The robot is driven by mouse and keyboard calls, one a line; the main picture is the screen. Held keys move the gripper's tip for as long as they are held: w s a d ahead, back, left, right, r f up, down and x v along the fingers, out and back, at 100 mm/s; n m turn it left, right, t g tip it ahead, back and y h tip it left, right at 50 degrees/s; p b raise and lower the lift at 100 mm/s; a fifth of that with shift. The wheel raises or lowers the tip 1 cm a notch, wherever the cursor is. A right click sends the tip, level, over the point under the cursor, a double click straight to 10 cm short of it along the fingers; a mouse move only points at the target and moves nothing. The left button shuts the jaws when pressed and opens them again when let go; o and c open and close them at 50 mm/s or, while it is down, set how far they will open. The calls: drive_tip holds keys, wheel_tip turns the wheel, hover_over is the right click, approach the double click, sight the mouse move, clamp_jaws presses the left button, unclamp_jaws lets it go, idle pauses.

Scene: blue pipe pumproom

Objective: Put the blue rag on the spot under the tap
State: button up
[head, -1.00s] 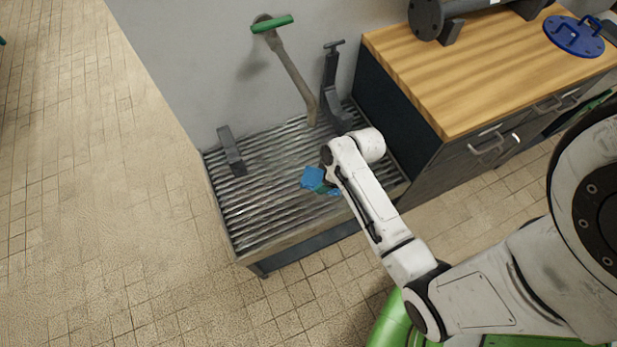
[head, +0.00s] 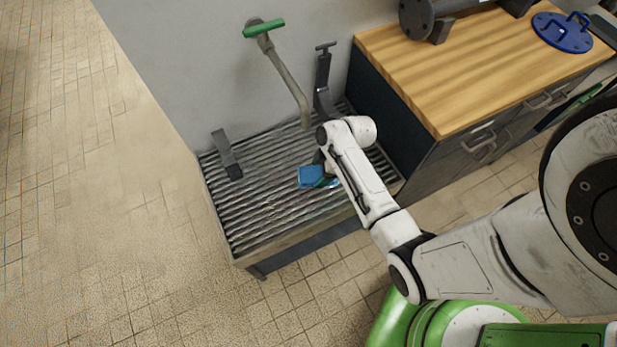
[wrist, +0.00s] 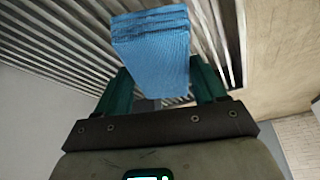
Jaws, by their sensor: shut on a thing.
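The blue rag (head: 311,176) is a small folded cloth. My gripper (head: 322,181) is shut on it over the ribbed metal grate (head: 262,213). In the wrist view the rag (wrist: 152,50) sits between the two green fingers of my gripper (wrist: 158,88). I cannot tell whether the rag touches the grate. The tap (head: 285,72), a grey pipe with a green handle, comes out of the wall, and its spout end hangs above the grate, behind the rag. My wrist and forearm hide part of the grate to the right of the rag.
A dark grey bracket (head: 227,155) stands at the grate's back left, and a dark upright clamp (head: 323,85) at its back right. A wooden-topped cabinet (head: 440,70) borders the grate on the right. The left and front parts of the grate are clear.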

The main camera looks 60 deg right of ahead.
sight(308, 177)
drive_tip(key=w+f, duration=0.1)
drive_tip(key=w+a+f, duration=0.1)
drive_tip(key=f, duration=0.1)
drive_tip(key=w+f, duration=0.1)
drive_tip(key=shift+w+a+f, duration=0.1)
drive_tip(key=shift+a+f, duration=0.05)
drive_tip(key=shift+a, duration=0.15)
wheel_tip(308, 177, down, 3)
drive_tip(key=shift+r+b, duration=0.1)
drive_tip(key=shift+b, duration=0.3)
drive_tip(key=shift+c, duration=0.5)
drive_tip(key=o, duration=1.4)
drive_tip(key=p+v, duration=0.1)
drive_tip(key=v, duration=1)
drive_tip(key=shift+s+d+r, duration=0.1)
drive_tip(key=shift+s+r, duration=0.15)
drive_tip(key=shift+r, duration=0.1)
drive_tip(key=s+a+r+m+g+h, duration=0.1)
drive_tip(key=s+a+r+m, duration=0.2)
drive_tip(key=a, duration=0.4)
drive_tip(key=s+a+r+m+g+h, duration=0.1)
drive_tip(key=s+a+r+m, duration=0.3)
drive_tip(key=s+a+r, duration=0.2)
wheel_tip(308, 177, up, 3)
drive_tip(key=shift+s+a+f+g+h, duration=0.2)
drive_tip(key=shift+s+a+g+h, duration=0.1)
drive_tip(key=shift+a, duration=0.25)
